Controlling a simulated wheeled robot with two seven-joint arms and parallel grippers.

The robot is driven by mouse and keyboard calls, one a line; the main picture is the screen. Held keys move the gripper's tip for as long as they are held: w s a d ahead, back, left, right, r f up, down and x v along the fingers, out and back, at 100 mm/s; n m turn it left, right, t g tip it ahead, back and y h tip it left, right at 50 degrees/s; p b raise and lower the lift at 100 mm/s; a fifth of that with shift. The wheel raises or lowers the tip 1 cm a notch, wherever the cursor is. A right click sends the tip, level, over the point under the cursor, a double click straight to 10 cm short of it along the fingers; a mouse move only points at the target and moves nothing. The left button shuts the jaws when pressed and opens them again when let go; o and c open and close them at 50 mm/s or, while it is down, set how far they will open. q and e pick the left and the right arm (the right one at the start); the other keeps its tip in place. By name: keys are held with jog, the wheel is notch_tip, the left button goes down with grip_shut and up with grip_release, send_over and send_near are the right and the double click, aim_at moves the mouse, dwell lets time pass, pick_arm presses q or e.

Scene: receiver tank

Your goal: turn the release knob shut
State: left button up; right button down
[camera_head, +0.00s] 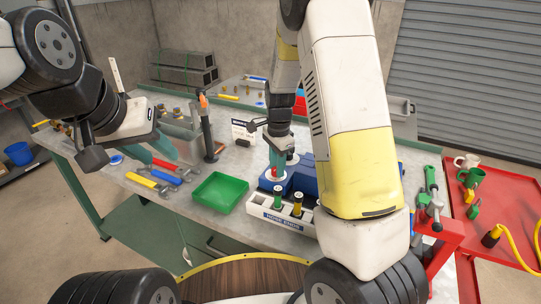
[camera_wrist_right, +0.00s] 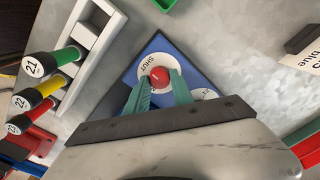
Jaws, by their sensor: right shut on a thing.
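The red release knob (camera_wrist_right: 159,78) sits on a round white dial in the right wrist view, with the word SHUT printed at the dial's left. The dial is on the blue tank (camera_wrist_right: 190,73), which also shows in the head view (camera_head: 304,178). My right gripper (camera_wrist_right: 158,88) has its teal fingers on both sides of the knob, closed on it. In the head view my right gripper (camera_head: 277,164) points down over the near left end of the tank. My left gripper (camera_head: 178,157) is above the left of the bench, its teal fingers apart with nothing between them.
A white hose-ends rack (camera_head: 281,221) holding capped ends stands in front of the tank. A green tray (camera_head: 219,191) and hand tools (camera_head: 150,184) lie to the left. A black upright tool (camera_head: 207,135) stands behind them. A red cart (camera_head: 490,220) is at the right.

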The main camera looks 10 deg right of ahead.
jog(key=c, duration=1.1)
grip_release()
jog(key=shift+s+r, duration=0.1)
jog(key=shift+r, duration=3.85)
